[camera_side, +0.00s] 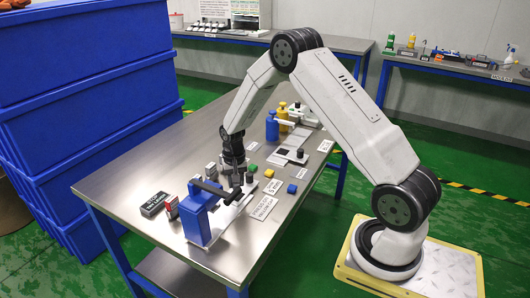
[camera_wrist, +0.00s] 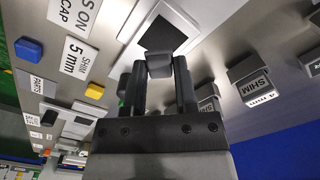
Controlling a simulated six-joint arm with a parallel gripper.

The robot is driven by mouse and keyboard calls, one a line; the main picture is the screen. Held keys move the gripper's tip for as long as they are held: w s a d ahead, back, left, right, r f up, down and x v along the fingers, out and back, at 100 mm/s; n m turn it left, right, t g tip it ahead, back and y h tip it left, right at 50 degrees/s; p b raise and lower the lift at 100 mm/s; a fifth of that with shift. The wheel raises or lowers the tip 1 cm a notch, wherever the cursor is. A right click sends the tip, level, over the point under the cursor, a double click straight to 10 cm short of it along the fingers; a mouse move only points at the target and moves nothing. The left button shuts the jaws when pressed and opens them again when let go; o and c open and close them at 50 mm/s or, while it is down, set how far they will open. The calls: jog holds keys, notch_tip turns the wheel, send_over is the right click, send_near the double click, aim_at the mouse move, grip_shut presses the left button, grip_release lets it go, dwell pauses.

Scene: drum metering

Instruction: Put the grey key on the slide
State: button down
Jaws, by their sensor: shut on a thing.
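My gripper (camera_side: 237,180) points down over the table, just behind the blue stand. In the wrist view, my gripper (camera_wrist: 158,75) is shut on a small grey block, the grey key (camera_wrist: 158,68), held between the fingertips. A white plate with a black square (camera_wrist: 168,32) lies beyond the key in that view; it looks like the slide, and its white plate shows beside the blue stand in the side view (camera_side: 231,212). The key overlaps the black square's edge in the picture. I cannot tell whether the key touches the plate. The side view does not show the key clearly.
A blue stand with a black bar (camera_side: 197,215) is close to my gripper. Blue (camera_side: 292,189), yellow (camera_side: 269,173) and green (camera_side: 253,167) blocks sit to the right and behind. Grey labelled shim blocks (camera_wrist: 248,75) lie on the other side. Blue crates (camera_side: 85,100) are stacked beyond the table's left edge.

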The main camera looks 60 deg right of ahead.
jog(key=shift+f, duration=0.1)
jog(key=shift+w+f, duration=0.2)
jog(key=shift+f, duration=0.05)
jog(key=shift+d+f, duration=0.1)
jog(key=shift+f, duration=1.4)
jog(key=shift+f, duration=0.2)
jog(key=shift+c, duration=2)
grip_release()
jog(key=shift+r, duration=0.15)
notch_tip(320, 180, up, 12)
jog(key=shift+r, duration=0.1)
